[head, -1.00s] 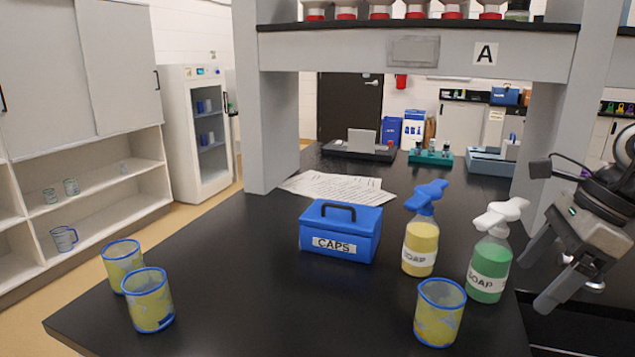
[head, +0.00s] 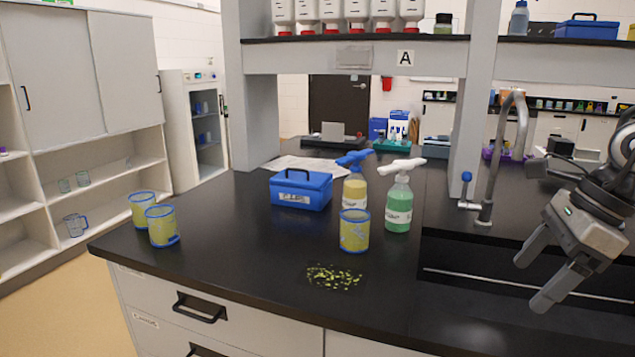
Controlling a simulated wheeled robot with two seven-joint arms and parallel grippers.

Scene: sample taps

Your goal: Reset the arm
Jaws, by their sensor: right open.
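My right gripper (head: 532,275) is at the right of the head view, over the dark sink area to the right of the bench. Its two fingers are apart and nothing is between them. It is clear of the beakers and soap bottles. My left gripper is not in view.
On the black bench (head: 230,235) stand two yellowish beakers (head: 162,226) at left, another beaker (head: 354,232), a blue caps box (head: 301,190), a yellow soap bottle (head: 355,190) and a green soap bottle (head: 398,205). Yellow-green bits (head: 335,278) lie near the front edge. A tap (head: 495,160) stands behind my gripper.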

